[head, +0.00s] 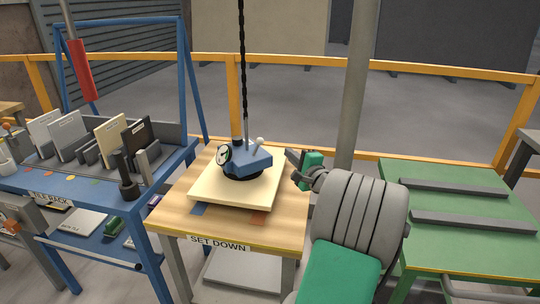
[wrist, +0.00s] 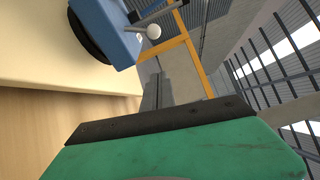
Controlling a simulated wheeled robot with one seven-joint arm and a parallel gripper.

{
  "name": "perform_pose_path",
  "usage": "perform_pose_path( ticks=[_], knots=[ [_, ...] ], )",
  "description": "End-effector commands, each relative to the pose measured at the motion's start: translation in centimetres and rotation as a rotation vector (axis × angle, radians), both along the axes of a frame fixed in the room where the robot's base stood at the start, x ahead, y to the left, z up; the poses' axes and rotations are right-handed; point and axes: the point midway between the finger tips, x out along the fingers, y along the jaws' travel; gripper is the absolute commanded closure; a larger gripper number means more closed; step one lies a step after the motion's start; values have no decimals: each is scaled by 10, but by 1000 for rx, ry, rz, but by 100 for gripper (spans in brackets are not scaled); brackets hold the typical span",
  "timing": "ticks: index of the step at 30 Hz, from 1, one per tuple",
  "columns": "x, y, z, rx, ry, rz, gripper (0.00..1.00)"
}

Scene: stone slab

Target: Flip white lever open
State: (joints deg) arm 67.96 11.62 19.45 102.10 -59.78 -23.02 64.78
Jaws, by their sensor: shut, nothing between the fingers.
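The white lever shows as a white ball knob (head: 260,140) on a short rod, on the right side of a blue vacuum lifter (head: 247,159). The lifter rests on a cream slab (head: 218,190) and hangs from a dark cable. In the wrist view the white knob (wrist: 154,31) and its grey rod stick out from the blue body at the top. My gripper (head: 289,156) is just right of the lifter, apart from the knob. Its fingers (wrist: 155,88) are shut and empty, pointing toward the knob's side. The lever's pivot is not clear.
The slab lies on a wooden table (head: 178,213) marked SET DOWN. A blue tile rack (head: 58,183) stands left, holding several upright tiles. A green table (head: 458,190) with two grey bars is right. A grey post (head: 357,90) and orange railing (head: 440,68) stand behind.

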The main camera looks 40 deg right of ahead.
Motion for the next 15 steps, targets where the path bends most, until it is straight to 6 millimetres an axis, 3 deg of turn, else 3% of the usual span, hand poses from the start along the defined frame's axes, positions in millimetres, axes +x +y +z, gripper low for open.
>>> perform_pose_path(
  ticks=[10,15],
  knots=[
    [1,-3,2,3,-6,-4,100],
    [22,-7,2,2,-6,-1,100]
  ],
)
